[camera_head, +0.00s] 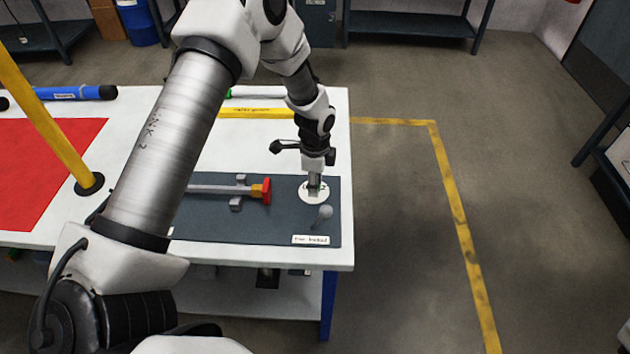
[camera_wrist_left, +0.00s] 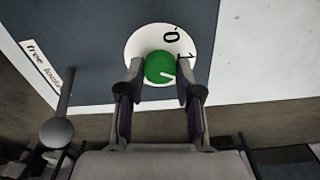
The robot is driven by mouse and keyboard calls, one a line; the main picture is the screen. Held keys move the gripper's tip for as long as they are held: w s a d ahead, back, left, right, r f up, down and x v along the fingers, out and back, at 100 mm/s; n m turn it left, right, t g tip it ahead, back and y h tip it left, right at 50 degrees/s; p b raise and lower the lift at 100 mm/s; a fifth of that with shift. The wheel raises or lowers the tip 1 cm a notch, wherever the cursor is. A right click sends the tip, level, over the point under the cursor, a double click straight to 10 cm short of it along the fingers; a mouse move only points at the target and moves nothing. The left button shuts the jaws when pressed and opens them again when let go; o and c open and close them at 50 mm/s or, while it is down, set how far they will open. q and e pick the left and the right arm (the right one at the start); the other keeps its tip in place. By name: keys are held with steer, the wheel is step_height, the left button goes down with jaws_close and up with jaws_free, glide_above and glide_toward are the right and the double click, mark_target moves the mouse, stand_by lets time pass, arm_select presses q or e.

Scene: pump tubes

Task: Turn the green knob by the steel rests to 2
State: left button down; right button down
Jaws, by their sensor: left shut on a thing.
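The green knob (camera_wrist_left: 160,67) sits on a white round dial plate (camera_wrist_left: 144,41) on the dark mat. My left gripper (camera_wrist_left: 160,78) points down and is shut on the knob, one finger on each side. In the head view the left gripper (camera_head: 314,185) stands over the dial plate (camera_head: 314,198) and mostly hides the knob. The steel rests (camera_head: 237,204) hold a rod with a red and yellow end. My right gripper is not in view.
A lever with a pale round end (camera_head: 325,212) stands close in front of the dial, near a white label (camera_head: 311,240). A yellow post (camera_head: 50,130) and a red area (camera_head: 30,160) are at left. The table's right edge is near the dial.

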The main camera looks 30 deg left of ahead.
arm_select(q)
steer(key=m, duration=0.6)
steer(key=shift+s+f, duration=0.1)
steer(key=shift+s, duration=0.05)
steer(key=shift+m, duration=0.4)
steer(key=c, duration=0.8)
jaws_free()
steer(key=shift+o, duration=0.2)
step_height(320, 180, up, 12)
